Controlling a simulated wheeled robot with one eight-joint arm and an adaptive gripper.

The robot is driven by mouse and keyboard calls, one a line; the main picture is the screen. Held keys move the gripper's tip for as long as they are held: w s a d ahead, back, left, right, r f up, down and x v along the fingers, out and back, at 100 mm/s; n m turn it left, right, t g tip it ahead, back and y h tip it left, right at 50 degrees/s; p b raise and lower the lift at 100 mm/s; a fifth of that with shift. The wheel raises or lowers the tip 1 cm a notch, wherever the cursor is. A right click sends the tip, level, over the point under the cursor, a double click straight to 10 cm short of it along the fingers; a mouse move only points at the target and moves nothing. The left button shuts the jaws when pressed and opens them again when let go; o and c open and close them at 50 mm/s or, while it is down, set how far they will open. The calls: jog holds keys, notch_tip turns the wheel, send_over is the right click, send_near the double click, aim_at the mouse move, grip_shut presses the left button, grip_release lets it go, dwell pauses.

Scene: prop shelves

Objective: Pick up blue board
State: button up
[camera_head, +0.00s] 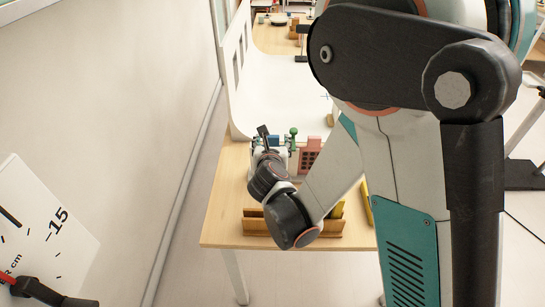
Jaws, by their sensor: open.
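The reddish block (310,155) and green item (293,133) crowd the spot. A wooden tray (255,226) is at the table's near edge, partly behind my arm. A white curved panel (275,95) stands behind, and a wall (110,90) is at left.

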aim_at(273, 139)
jog(key=shift+b+x, duration=0.85)
jog(key=shift+x, duration=1.95)
jog(key=shift+s, duration=0.1)
grip_shut()
